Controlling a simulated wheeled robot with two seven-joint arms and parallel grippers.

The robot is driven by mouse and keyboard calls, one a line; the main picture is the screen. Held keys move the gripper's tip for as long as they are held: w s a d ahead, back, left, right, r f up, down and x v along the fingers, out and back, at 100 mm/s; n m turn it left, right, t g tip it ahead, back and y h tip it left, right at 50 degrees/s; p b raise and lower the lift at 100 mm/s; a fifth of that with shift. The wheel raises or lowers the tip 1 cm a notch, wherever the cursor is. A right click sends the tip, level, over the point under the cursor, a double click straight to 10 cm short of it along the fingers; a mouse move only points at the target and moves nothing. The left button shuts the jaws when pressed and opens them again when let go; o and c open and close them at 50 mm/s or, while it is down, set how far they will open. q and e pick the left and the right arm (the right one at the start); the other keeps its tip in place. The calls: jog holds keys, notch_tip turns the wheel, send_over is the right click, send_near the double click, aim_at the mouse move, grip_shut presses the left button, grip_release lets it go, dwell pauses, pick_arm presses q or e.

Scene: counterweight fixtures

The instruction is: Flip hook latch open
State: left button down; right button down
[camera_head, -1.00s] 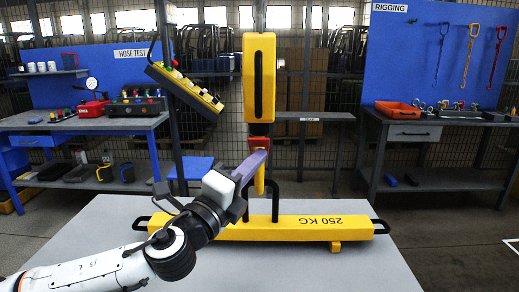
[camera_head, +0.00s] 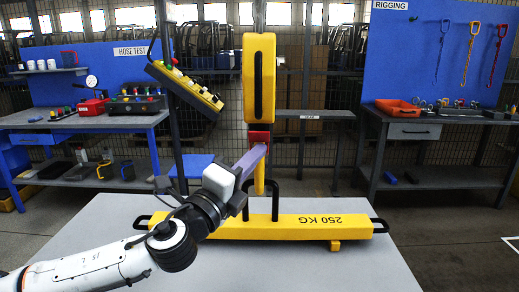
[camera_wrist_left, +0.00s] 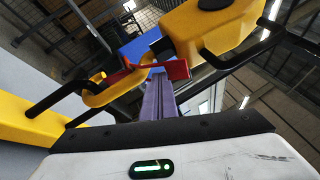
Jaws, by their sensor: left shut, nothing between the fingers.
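The yellow hoist body (camera_head: 259,80) hangs at the centre of the head view. Below it hangs a yellow hook (camera_head: 259,185) with a red latch (camera_head: 258,138) near its top. My left gripper (camera_head: 260,153) is shut, and its purple fingers reach up to the red latch. In the left wrist view the fingertips (camera_wrist_left: 156,75) are at or very close to the latch (camera_wrist_left: 177,70); contact is hard to tell. The hook (camera_wrist_left: 105,93) shows left of the fingers. The yellow 250 KG counterweight (camera_head: 300,227) lies on the table, its black lifting loop (camera_head: 276,190) beside the hook's lower end. My right gripper is out of view.
The grey table (camera_head: 340,270) is otherwise clear. A yellow control pendant (camera_head: 185,86) hangs to the left of the hoist. Blue-backed benches for hose test (camera_head: 85,122) and rigging (camera_head: 430,118) stand behind, left and right.

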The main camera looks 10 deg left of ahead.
pick_arm(q)
jog(key=shift+w+a+r+p, duration=0.1)
jog(key=shift+w+r+p, duration=0.2)
jog(key=shift+r, duration=0.2)
jog(key=shift+w+a+r+p, duration=0.1)
jog(key=shift+w+r+p, duration=0.2)
jog(key=shift+r, duration=0.2)
dwell(0.8)
jog(key=shift+s+d+f+b, duration=0.2)
jog(key=shift+s+f+b, duration=0.55)
jog(key=shift+f, duration=0.3)
jog(key=shift+s+d+f+b, duration=0.15)
jog(key=shift+s+f+b, duration=0.45)
jog(key=shift+s+f, duration=0.35)
jog(key=shift+w+f, duration=0.1)
jog(key=s+f+b, duration=0.3)
jog(key=f, duration=0.1)
jog(key=shift+d, duration=0.35)
